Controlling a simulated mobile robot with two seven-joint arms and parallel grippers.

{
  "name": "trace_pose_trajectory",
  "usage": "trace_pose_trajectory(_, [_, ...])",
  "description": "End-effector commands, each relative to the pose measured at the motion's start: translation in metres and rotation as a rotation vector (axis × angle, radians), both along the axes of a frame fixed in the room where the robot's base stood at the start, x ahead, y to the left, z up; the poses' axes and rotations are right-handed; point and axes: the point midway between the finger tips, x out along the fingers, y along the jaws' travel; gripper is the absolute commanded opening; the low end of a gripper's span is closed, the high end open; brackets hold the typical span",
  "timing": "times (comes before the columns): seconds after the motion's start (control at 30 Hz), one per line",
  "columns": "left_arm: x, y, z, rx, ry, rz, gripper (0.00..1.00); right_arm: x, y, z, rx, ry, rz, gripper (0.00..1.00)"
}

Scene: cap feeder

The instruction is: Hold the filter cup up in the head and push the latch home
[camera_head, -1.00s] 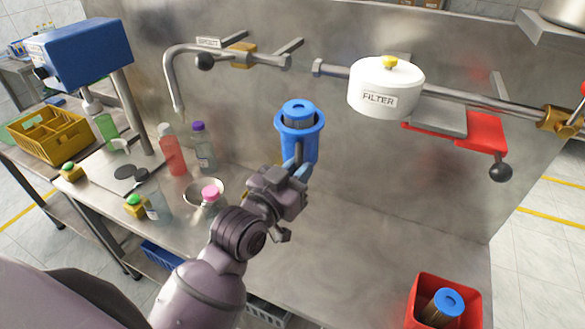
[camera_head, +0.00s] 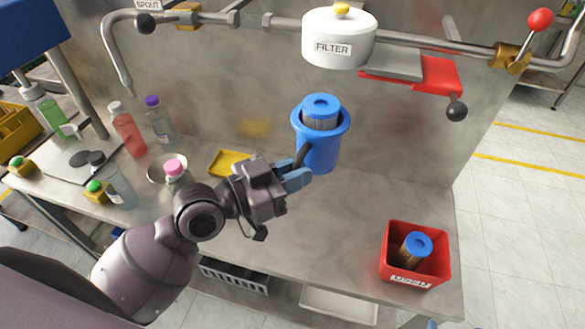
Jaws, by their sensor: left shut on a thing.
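The blue filter cup (camera_head: 318,155) is held upright in mid-air, with a blue-capped cartridge (camera_head: 321,110) standing in it. My left gripper (camera_head: 301,172) is shut on the cup's handle, at the cup's left side. The white head (camera_head: 339,50), marked FILTER and topped by a yellow knob, hangs from the pipe above the cup, slightly to its right in the picture. A clear gap shows between them. The latch, a red plate (camera_head: 434,74) with a black ball knob (camera_head: 457,111), sticks out to the right of the head. My right gripper is not in view.
A red bin (camera_head: 391,264) with a used-looking, blue-capped cartridge (camera_head: 416,246) stands at the bench's right. A yellow tray (camera_head: 232,162), a bowl (camera_head: 163,171) and bottles (camera_head: 128,132) stand to the left. A red-knobbed valve (camera_head: 540,20) is at upper right. The middle bench is clear.

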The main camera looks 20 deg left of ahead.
Motion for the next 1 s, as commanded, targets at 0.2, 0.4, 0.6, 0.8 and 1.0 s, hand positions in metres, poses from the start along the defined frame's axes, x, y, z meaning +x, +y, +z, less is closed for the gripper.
trace_pose_trajectory(0.2, [0.011,0.0,0.002,-0.001,-0.004,0.001,0.0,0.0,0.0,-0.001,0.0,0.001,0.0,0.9])
trace_pose_trajectory(0.4, [0.02,0.0,0.002,-0.001,-0.003,0.002,0.0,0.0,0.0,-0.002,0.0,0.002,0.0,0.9])
trace_pose_trajectory(0.6, [0.03,0.0,0.003,-0.001,-0.004,0.002,0.0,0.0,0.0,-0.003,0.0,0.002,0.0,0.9])
trace_pose_trajectory(0.8, [0.04,0.0,0.004,-0.001,-0.004,0.002,0.0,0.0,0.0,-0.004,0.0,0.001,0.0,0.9])
trace_pose_trajectory(1.0, [0.049,0.0,0.005,-0.002,-0.002,0.002,0.0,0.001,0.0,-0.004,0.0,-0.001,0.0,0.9])
